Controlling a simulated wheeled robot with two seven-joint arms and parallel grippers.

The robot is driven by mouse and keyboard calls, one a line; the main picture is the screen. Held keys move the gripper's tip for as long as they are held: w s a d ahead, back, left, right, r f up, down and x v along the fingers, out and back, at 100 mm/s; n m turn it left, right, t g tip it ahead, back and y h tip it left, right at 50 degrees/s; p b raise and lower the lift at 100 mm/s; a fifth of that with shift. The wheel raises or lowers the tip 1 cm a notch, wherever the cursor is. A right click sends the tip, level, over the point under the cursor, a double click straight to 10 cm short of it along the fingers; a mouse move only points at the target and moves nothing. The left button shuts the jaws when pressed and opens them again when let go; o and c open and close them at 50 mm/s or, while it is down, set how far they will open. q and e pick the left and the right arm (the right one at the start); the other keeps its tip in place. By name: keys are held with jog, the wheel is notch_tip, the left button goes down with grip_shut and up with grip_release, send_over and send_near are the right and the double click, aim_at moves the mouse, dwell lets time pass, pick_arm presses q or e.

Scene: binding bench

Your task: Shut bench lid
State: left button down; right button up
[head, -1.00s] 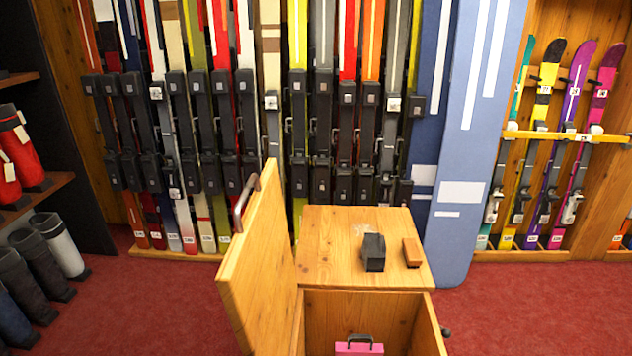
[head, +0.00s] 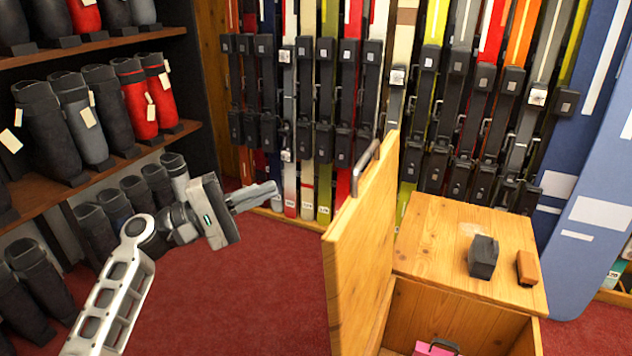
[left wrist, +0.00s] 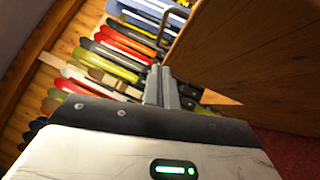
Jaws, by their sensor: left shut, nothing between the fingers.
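The bench lid (head: 358,255) is a wooden panel standing raised, nearly upright, at the left side of the open bench (head: 470,322). A metal bar handle (head: 366,166) sits near its top edge. The lid also shows large at the right of the left wrist view (left wrist: 255,50). My left gripper (head: 272,189) is shut and empty, to the left of the lid and apart from it, with its fingers pointing right. Its shut fingers also show in the left wrist view (left wrist: 163,85). My right gripper is in neither view.
A black block (head: 484,257) and a brown block (head: 527,268) lie on the bench's fixed top. A pink case (head: 436,347) is inside the bench. Boot shelves (head: 100,150) stand at left, skis behind. Red floor (head: 240,300) left of the lid is clear.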

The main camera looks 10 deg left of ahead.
pick_arm(q)
jog(key=s+d+p+x, duration=0.1)
jog(key=s+p+x, duration=0.1)
jog(key=x, duration=1)
jog(key=shift+d+r+p, duration=0.4)
jog(key=shift+r+p, duration=0.05)
jog(key=shift+p, duration=0.15)
jog(key=shift+s, duration=0.1)
